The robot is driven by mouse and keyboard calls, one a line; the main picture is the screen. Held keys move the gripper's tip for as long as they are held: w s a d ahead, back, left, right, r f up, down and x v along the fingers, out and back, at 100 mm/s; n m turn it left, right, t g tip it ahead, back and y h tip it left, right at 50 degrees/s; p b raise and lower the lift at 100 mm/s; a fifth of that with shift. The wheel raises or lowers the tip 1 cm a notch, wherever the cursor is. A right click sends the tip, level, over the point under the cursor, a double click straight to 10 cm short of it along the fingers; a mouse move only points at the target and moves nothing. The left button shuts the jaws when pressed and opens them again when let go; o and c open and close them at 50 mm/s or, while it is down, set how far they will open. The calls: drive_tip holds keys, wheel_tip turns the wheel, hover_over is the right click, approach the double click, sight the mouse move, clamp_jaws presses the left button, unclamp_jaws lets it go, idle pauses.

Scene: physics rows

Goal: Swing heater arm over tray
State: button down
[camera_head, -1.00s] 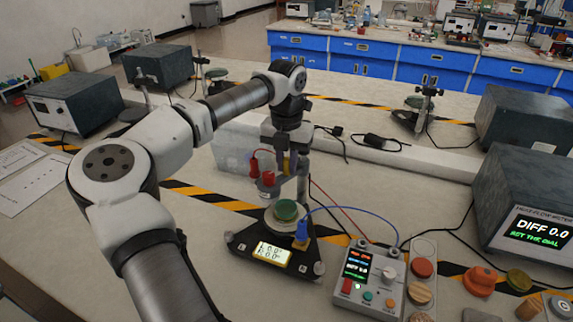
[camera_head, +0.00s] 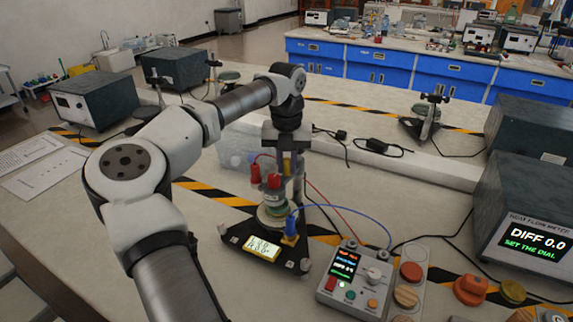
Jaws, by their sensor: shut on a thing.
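The apparatus stands on a dark three-footed base with a lit yellow display (camera_head: 262,248). Its round tray (camera_head: 270,221) carries a green disc, now mostly covered from above. The heater arm's red-topped heater head (camera_head: 273,182) hangs over the tray, seemingly a little above or on the disc; the gap cannot be made out. My gripper (camera_head: 285,168) points down from above, shut on the heater arm beside the upright post. The fingertips and grip point are partly hidden by the apparatus. A blue plug (camera_head: 291,228) stands at the base's right side.
A control box (camera_head: 352,279) with a lit screen and knobs is right of the base. Red and blue wires run to it. A meter (camera_head: 530,220) reading "DIFF 0.0" and loose round pieces (camera_head: 470,289) are at right.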

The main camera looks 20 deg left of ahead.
drive_tip(key=shift+d+n, duration=0.25)
drive_tip(key=shift+n, duration=0.35)
drive_tip(key=c, duration=1.3)
unclamp_jaws()
wheel_tip(320, 180, up, 14)
drive_tip(key=shift+b, duration=0.85)
